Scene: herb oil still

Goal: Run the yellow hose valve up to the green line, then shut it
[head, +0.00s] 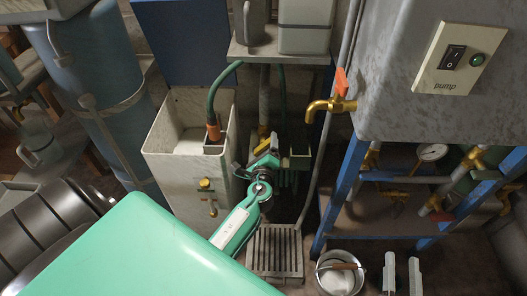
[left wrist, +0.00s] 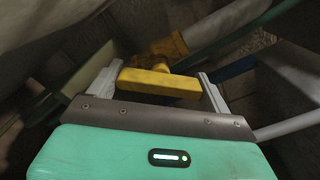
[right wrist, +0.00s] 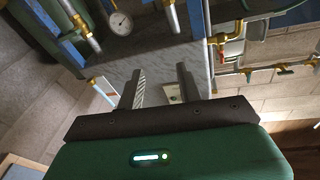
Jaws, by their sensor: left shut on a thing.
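The yellow hose valve shows as a yellow bar handle (left wrist: 160,83) on a yellow body in the left wrist view. My left gripper (left wrist: 160,90) is shut on this handle, with one finger at each end. In the head view my left gripper (head: 262,165) is beside the white tank, and the valve is mostly hidden behind it. I cannot make out the green line or the liquid level. My right gripper (head: 402,274) is open and empty at the lower right; its fingers also show in the right wrist view (right wrist: 160,88).
The white tank (head: 165,150) stands left of my left gripper. A brass tap (head: 328,106) with an orange handle juts from the grey cabinet with the pump switch (head: 453,58). A slatted grate (head: 276,250) and a metal bucket (head: 338,272) are below.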

